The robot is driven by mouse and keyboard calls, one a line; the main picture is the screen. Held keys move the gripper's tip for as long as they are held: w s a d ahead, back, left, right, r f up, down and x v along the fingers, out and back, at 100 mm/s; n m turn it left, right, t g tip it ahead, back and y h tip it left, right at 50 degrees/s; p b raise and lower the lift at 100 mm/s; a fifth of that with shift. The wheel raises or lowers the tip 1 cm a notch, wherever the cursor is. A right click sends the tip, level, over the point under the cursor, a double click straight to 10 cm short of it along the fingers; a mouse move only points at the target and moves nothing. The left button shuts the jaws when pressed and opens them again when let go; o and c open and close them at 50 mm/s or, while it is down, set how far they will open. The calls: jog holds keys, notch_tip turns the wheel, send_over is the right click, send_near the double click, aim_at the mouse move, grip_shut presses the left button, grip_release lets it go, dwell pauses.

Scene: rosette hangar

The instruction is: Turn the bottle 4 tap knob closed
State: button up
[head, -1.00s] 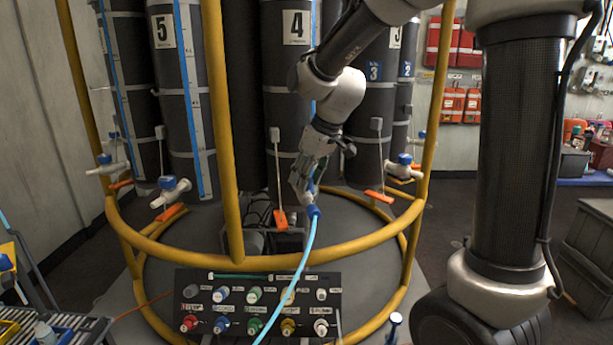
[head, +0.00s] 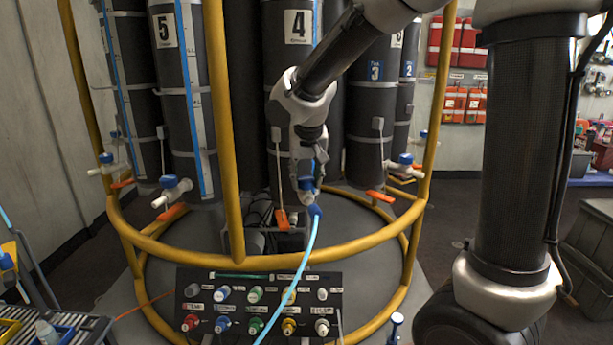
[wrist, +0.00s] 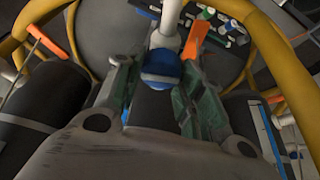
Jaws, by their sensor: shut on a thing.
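Bottle 4 (head: 296,70) is a dark cylinder with a white "4" label, standing in the middle of the rack in the head view. Its tap is low at its front, mostly hidden by my gripper (head: 306,180). A light blue hose (head: 302,262) runs down from a blue fitting (head: 315,211) at the tap. In the wrist view the blue tap knob (wrist: 161,68) sits between the fingers of my gripper (wrist: 163,62), with the white tap body (wrist: 169,25) beyond it. My gripper is shut on the knob. The knob's exact angle is hard to tell.
A yellow rail (head: 290,252) curves in front of the bottles, with an upright post (head: 222,130) left of my arm. A panel of coloured knobs (head: 258,305) stands below. Bottle 5 (head: 180,90) and its blue-topped tap (head: 170,188) are at left.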

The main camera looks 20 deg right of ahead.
jog(key=shift+m, duration=0.4)
jog(key=o, duration=1)
jog(key=shift+r, duration=0.1)
jog(key=v, duration=1.2)
jog(key=shift+w+a, duration=0.1)
jog(key=shift+a, duration=0.15)
